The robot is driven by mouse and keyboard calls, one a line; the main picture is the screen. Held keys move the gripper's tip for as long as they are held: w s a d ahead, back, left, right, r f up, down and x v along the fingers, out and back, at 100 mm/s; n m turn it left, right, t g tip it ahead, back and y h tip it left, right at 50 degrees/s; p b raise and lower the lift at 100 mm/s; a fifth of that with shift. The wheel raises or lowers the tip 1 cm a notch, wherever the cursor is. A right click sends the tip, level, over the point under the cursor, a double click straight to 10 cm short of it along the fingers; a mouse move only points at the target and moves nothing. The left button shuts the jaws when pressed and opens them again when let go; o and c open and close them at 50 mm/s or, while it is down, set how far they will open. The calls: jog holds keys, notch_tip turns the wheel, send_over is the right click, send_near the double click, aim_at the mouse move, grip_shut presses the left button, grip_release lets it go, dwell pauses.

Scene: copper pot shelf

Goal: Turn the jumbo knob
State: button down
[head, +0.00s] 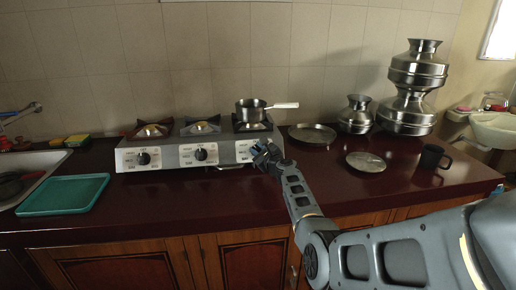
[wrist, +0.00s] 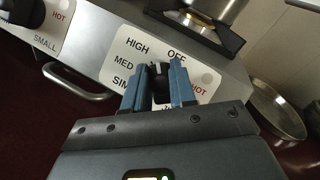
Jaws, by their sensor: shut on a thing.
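The three-burner steel stove (head: 190,152) stands on the dark red counter with knobs along its front. My gripper (head: 263,154) is at the rightmost knob and hides it in the head view. In the wrist view the black knob (wrist: 160,84) sits between the two blue fingers of my gripper (wrist: 157,82), which are shut on it. The knob has a light mark near its top, between the HIGH and OFF labels. MED, SIM and HOT labels also show on its plate; its size label is mostly hidden. The neighbouring plate (wrist: 45,30) reads SMALL.
A saucepan (head: 252,110) stands on the right burner above my gripper. A curved steel handle or rail (wrist: 75,85) sticks out from the stove front. A steel plate (head: 312,133), a round lid (head: 366,161) and a black mug (head: 431,156) are to the right.

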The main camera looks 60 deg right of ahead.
jog(key=shift+f+n+y, duration=0.1)
jog(key=shift+n+y, duration=1.2)
jog(key=shift+n, duration=1.3)
jog(key=c, duration=0.9)
grip_release()
jog(key=shift+p, duration=0.3)
jog(key=p+v, duration=0.1)
jog(key=v, duration=0.6)
jog(key=shift+s+r, duration=0.2)
jog(key=shift+s, duration=0.1)
